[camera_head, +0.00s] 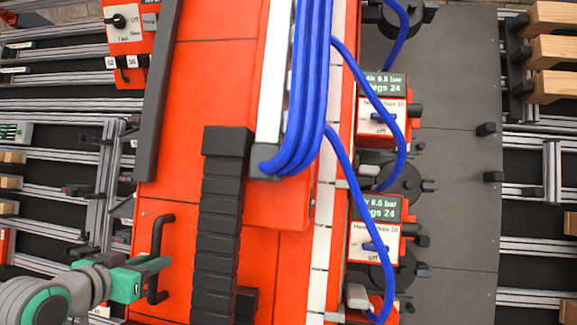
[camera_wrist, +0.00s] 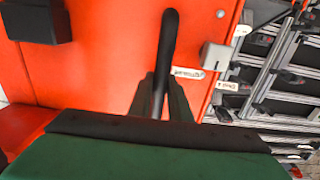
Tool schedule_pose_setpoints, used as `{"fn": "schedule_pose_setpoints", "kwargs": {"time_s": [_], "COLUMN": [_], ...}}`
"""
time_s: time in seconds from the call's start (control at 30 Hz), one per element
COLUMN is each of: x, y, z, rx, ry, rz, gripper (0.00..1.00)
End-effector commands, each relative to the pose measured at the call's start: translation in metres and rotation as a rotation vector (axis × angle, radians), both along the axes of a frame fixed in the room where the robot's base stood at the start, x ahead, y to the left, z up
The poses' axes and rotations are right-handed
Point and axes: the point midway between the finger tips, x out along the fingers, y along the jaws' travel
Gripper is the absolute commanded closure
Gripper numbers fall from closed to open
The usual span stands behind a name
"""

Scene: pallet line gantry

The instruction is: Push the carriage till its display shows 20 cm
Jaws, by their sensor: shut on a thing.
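The carriage is seen as a large orange body (camera_head: 185,110) filling the middle of the head view. A black bar handle (camera_head: 158,232) stands upright on its lower left face. My gripper (camera_head: 155,270) is shut on the lower part of this handle. In the wrist view the handle (camera_wrist: 168,45) runs down between the two grey fingers (camera_wrist: 160,98), and the orange face lies behind it. I cannot make out a display with a centimetre reading in either view.
A black cable chain (camera_head: 222,200) runs down the orange body. Blue hoses (camera_head: 310,80) loop to white-and-orange boxes on the right with green displays (camera_head: 383,208) reading "24". An orange switch box (camera_head: 128,22) is at top left. Aluminium rails (camera_head: 60,170) fill the left side.

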Motion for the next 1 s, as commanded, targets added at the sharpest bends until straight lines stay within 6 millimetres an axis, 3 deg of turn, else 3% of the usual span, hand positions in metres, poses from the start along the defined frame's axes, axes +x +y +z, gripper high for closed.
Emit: {"fn": "schedule_pose_setpoints", "kwargs": {"time_s": [0.5,1.0], "x": [0.003,0.006], "y": [0.030,0.047], "z": [0.001,0.002], "rx": [0.000,0.001], "ry": [-0.005,-0.004], "rz": [0.018,0.008], "gripper": [1.00,1.00]}}
